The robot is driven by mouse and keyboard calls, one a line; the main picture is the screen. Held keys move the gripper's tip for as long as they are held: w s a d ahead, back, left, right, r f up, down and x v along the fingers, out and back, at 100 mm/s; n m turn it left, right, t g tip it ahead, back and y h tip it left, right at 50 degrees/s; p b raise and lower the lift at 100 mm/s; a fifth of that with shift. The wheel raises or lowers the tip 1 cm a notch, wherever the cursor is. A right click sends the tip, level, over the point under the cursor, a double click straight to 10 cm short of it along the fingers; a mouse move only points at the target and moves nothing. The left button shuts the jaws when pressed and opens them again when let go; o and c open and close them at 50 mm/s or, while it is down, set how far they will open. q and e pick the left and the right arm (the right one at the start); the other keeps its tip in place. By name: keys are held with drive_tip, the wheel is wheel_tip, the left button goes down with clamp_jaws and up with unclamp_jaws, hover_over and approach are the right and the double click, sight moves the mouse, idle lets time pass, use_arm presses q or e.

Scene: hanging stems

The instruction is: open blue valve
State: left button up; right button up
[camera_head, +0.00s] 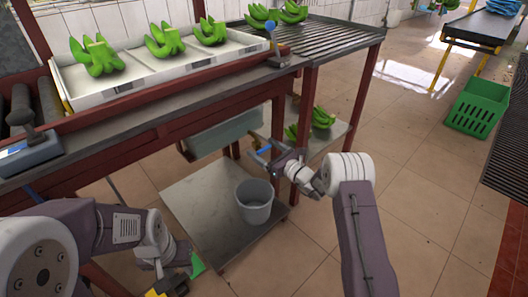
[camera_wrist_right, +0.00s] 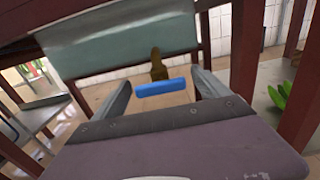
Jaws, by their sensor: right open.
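The blue valve has a short blue bar handle (camera_wrist_right: 162,88) on a brass-coloured stem (camera_wrist_right: 157,66), in front of the grey-green basin in the right wrist view. In the head view a small blue part of it (camera_head: 264,150) shows by my right fingertips. My right gripper (camera_head: 266,149) is open, with one finger on each side of the handle in the wrist view. I see no clear contact, and depth is hard to judge. My left gripper (camera_head: 176,284) is low at the bottom left of the head view, far from the valve; its jaws are unclear.
The grey-green basin (camera_head: 222,133) hangs under the table. A grey bucket (camera_head: 254,201) stands on the low shelf (camera_head: 192,207) below. Red table legs (camera_head: 304,120) flank my right gripper. Bananas (camera_head: 323,117) lie on a side shelf. White trays (camera_head: 120,82) hold bananas above.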

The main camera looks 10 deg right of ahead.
drive_tip(key=c, duration=1.4)
drive_tip(key=shift+f, duration=0.1)
drive_tip(key=n+b, duration=0.4)
drive_tip(key=n, duration=0.1)
drive_tip(key=shift+f+n, duration=0.2)
drive_tip(key=shift+n, duration=0.1)
drive_tip(key=n+b, duration=0.9)
drive_tip(key=b, duration=0.4)
drive_tip(key=shift+f+n, duration=0.15)
drive_tip(key=shift+n, duration=0.15)
drive_tip(key=shift+r+n+b, duration=0.25)
drive_tip(key=shift+n+b, duration=1.05)
drive_tip(key=shift+n, duration=0.1)
